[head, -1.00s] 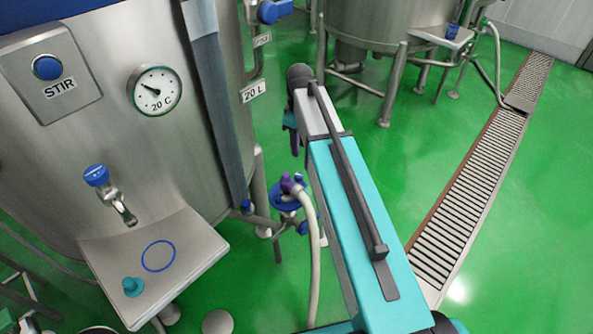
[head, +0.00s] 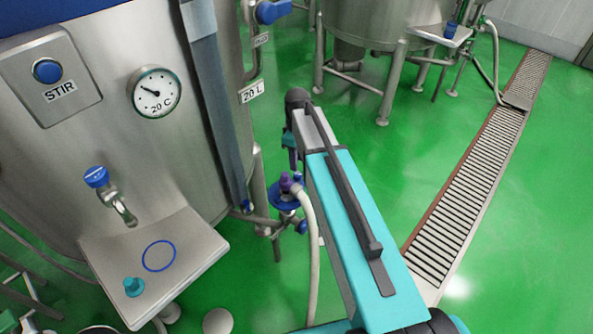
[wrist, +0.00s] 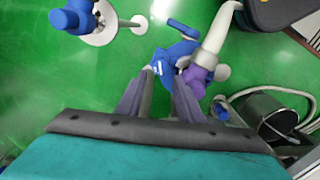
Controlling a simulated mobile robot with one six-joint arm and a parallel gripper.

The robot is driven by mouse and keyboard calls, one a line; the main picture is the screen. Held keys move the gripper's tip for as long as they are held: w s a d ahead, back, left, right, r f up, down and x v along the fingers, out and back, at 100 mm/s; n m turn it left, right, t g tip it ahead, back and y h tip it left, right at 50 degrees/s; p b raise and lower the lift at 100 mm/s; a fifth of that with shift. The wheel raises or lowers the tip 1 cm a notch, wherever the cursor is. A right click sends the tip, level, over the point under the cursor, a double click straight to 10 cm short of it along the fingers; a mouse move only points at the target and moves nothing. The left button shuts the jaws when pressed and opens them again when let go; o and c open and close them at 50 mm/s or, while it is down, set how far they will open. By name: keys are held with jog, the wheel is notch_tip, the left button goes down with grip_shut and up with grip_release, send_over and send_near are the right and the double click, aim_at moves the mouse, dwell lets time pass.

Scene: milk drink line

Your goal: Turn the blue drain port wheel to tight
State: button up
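The blue drain port wheel (head: 284,195) sits low beside the tank leg in the head view, partly covered by a purple hose coupling (head: 290,183). In the wrist view the blue wheel (wrist: 172,56) shows just beyond my fingertips, with white marks on it. The purple coupling (wrist: 202,76) and its pale hose lie to its right. My gripper (wrist: 163,76) is open, its two grey-purple fingers apart with green floor showing between them. In the head view my gripper (head: 291,155) is mostly hidden by my arm, just above the wheel. I cannot tell whether the fingers touch it.
The steel tank (head: 100,130) with a STIR button, dial and tap stands at left. Its drip shelf (head: 195,245) juts out below. A pale hose (head: 313,255) runs down from the coupling. Green floor is open at right.

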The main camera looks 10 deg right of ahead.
aim_at(297, 174)
jog(key=shift+f+p, duration=0.4)
jog(key=shift+f, duration=2.85)
jog(key=c, duration=0.8)
jog(key=shift+o, duration=0.2)
